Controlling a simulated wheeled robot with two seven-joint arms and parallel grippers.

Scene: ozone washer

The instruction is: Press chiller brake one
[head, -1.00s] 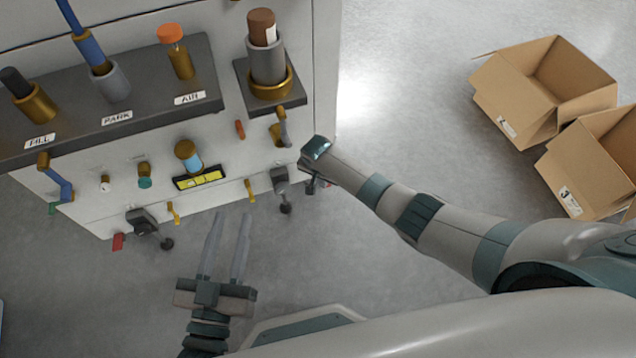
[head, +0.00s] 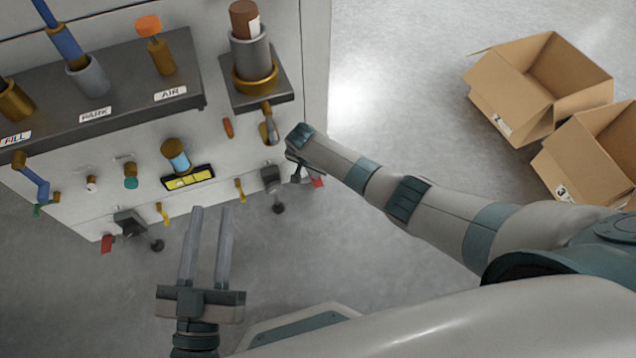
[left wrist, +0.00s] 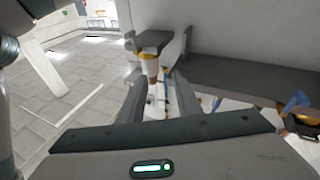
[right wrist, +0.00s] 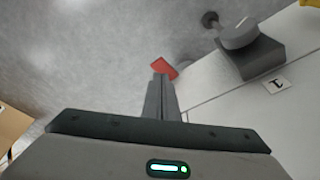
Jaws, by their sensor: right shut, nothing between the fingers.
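A red brake pedal (head: 318,182) is low at the cabinet's right corner, next to a dark caster (head: 272,182). In the right wrist view the red pedal (right wrist: 165,68) is just beyond my right gripper (right wrist: 160,77), whose fingers are shut and empty. The fingertips overlap the pedal's near edge; I cannot tell whether they touch. A label reading 1 (right wrist: 277,85) is on the cabinet beside the caster (right wrist: 245,45). In the head view my right wrist hides most of that gripper. My left gripper (head: 210,209) is open and empty in front of the cabinet.
The cabinet (head: 215,125) carries a dark shelf (head: 130,118) with fittings, and small knobs and levers below. A second red pedal (head: 107,243) is at its left caster. Two open cardboard boxes (head: 520,112) (head: 570,175) stand at right. Floor between cabinet and boxes is clear.

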